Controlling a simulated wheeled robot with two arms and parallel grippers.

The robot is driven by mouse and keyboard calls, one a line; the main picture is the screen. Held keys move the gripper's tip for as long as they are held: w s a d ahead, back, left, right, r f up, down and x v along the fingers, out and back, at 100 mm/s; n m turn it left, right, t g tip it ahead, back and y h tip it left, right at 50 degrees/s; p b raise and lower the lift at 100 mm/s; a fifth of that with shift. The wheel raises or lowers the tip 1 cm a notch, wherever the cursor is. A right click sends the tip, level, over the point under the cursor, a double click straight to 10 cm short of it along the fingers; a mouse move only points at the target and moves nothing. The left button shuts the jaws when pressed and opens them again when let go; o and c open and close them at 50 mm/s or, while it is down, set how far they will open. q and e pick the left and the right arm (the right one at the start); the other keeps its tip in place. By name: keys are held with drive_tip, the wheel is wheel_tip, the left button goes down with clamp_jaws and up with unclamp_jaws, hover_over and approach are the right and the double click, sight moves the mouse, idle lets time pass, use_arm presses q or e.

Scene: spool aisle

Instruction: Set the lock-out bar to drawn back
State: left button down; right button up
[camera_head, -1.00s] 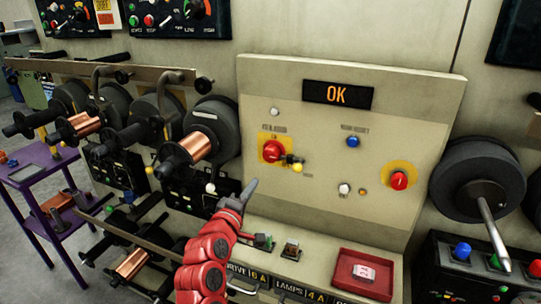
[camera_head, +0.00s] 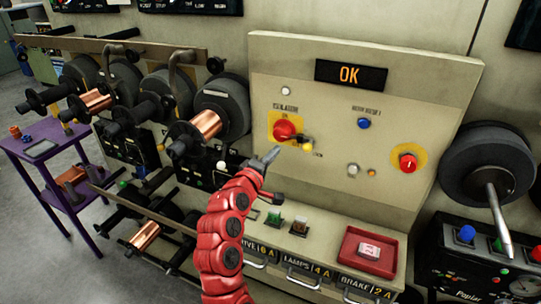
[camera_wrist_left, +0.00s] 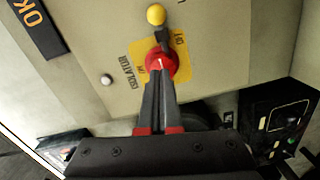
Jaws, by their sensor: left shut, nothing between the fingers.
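The lock-out bar (camera_head: 303,142) is a short dark bar with a yellow ball end, beside the red isolator knob (camera_head: 284,130) on its yellow plate. In the left wrist view the bar (camera_wrist_left: 162,36) and its yellow ball (camera_wrist_left: 155,14) lie just past the red knob (camera_wrist_left: 161,62). My left gripper (camera_head: 271,155) is shut and empty, below and left of the bar in the head view. In the left wrist view its fingertips (camera_wrist_left: 158,72) overlap the red knob; I cannot tell whether they touch it. My right gripper is not in view.
The panel (camera_head: 340,205) has an OK display (camera_head: 350,74), a blue button (camera_head: 363,124) and another red knob (camera_head: 408,162). Copper spools (camera_head: 198,131) stand on the left. A red tray (camera_head: 351,245) sits on the ledge below the panel, which has several small switches.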

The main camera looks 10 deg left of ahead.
sight(288, 138)
use_arm(q)
drive_tip(key=p+x, duration=0.2)
drive_tip(key=x, duration=0.3)
drive_tip(key=shift+w, duration=0.1)
drive_tip(key=d+p, duration=0.1)
drive_tip(key=d, duration=0.1)
drive_tip(key=d+f+p, duration=0.1)
drive_tip(key=d, duration=0.1)
drive_tip(key=shift+s, duration=0.25)
